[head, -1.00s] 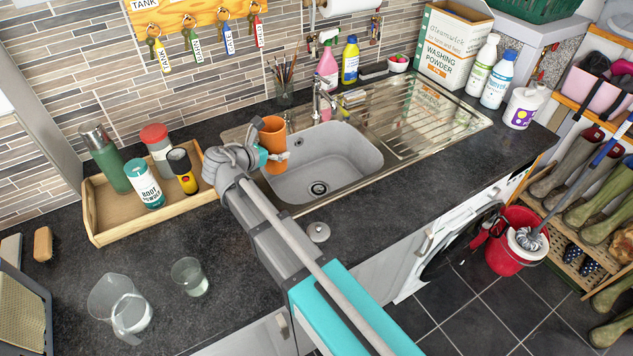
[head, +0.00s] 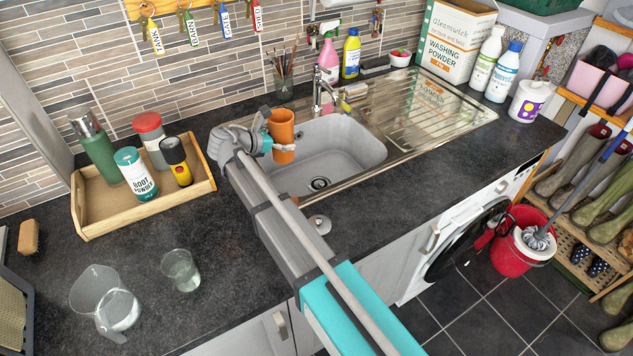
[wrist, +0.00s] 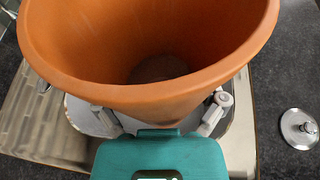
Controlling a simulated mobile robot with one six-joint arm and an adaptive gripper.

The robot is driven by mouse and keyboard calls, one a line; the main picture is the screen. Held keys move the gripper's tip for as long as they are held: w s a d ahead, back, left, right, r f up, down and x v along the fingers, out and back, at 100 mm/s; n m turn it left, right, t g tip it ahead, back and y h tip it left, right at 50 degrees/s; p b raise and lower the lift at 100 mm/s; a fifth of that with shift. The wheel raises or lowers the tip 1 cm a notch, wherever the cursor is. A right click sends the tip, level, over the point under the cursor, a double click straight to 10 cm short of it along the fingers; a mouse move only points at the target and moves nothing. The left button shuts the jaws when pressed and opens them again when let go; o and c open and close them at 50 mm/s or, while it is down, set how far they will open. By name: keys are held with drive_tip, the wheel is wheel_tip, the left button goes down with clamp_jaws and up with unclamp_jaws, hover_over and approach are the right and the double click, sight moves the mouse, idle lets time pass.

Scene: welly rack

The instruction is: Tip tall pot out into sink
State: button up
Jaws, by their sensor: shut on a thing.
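The tall pot (head: 281,137) is orange terracotta and stands upright in my gripper (head: 283,148) over the left end of the sink (head: 342,149). My gripper is shut around its side. In the wrist view the tall pot (wrist: 150,65) fills the top of the picture, its wide mouth open towards the camera. Its inside wall is bare and the bottom is dark; I cannot tell what lies there. The gripper fingers (wrist: 160,118) show on either side of it. The sink basin is pale grey with a round drain and looks empty.
A metal plug (head: 320,224) lies on the worktop in front of the sink. The tap (head: 318,90) stands behind the basin, close right of the pot. A wooden tray (head: 92,228) with bottles is at left. A jug (head: 105,300) and a glass (head: 181,270) stand at front left.

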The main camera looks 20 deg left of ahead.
drive_tip(key=w+f+m+g+h+b, duration=0.5)
drive_tip(key=w+f+m+b, duration=0.1)
drive_tip(key=w+f+b, duration=0.7)
drive_tip(key=shift+w+f, duration=0.55)
drive_tip(key=shift+w, duration=0.7)
drive_tip(key=shift+f+m, duration=0.1)
drive_tip(key=shift+m, duration=0.2)
